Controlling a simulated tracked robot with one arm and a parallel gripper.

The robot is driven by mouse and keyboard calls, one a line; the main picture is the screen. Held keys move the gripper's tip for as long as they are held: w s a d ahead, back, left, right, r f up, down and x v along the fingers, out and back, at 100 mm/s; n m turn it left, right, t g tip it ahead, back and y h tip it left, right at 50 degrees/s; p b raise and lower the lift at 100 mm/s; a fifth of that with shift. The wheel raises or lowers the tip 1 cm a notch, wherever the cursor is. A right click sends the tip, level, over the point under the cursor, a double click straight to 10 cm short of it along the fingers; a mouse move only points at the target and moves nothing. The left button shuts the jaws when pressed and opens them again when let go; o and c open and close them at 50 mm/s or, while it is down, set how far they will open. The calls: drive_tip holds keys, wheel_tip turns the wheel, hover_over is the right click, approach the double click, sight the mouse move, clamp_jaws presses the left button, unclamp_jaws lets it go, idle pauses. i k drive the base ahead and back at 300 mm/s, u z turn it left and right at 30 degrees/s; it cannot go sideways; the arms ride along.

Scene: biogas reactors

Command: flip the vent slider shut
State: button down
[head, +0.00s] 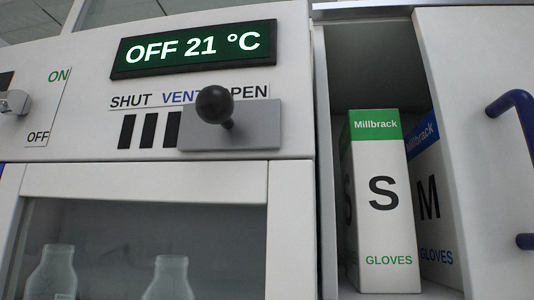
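The vent slider (251,127) is a grey plate with a round black knob (214,105) on a short stem. It sits at the right, OPEN end of its track, under the label strip (183,97) reading SHUT, VENT and OPEN. Several dark vent slots (147,130) show uncovered to the left of the plate. The knob hides part of the label. My gripper is not in view, and nothing is seen touching the knob.
A display (195,49) above reads OFF 21 °C. An ON/OFF switch (14,102) is at the left edge. Glass bottles (52,273) stand behind the window below. Right, an open cupboard holds glove boxes (384,205); a blue handle (515,110) juts from the white panel.

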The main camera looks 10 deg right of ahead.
sight(215, 122)
drive_tip(key=z, duration=2.6)
drive_tip(key=k, duration=0.5)
drive_tip(key=u, duration=2.65)
